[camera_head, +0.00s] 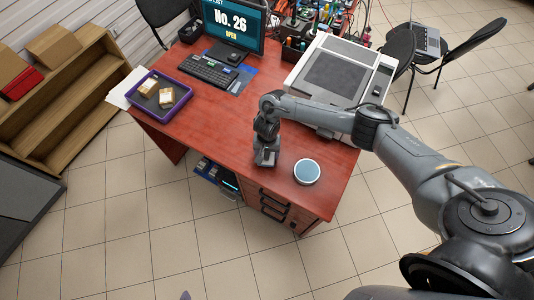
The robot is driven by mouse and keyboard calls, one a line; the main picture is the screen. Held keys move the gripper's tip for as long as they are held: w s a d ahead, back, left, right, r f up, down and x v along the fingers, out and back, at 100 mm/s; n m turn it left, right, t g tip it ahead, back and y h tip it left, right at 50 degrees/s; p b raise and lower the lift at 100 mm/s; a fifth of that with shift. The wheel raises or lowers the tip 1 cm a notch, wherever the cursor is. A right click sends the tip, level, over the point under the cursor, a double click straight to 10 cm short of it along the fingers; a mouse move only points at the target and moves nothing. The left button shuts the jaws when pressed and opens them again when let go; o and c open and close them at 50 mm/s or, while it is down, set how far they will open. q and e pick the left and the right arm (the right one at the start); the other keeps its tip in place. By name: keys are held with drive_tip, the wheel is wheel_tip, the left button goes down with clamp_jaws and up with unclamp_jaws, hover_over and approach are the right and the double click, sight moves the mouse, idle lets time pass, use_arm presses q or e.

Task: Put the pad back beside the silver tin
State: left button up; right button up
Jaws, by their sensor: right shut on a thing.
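A round silver tin (307,172) with a blue top stands near the front right edge of the red desk. My right gripper (266,158) points down over the desk just left of the tin, apart from it. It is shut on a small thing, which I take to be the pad. The fingers hide most of that thing, and its shape and any contact with the desk cannot be made out. My left gripper is not in view.
On the red desk (215,122) are a purple tray (137,97) with small packets, a keyboard (208,72), a monitor (235,22) and a large white machine (318,62) behind my right arm. The desk left of my gripper is clear.

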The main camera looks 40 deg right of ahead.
drive_tip(key=shift+f, duration=0.5)
drive_tip(key=o, duration=1)
drive_tip(key=shift+f, duration=0.15)
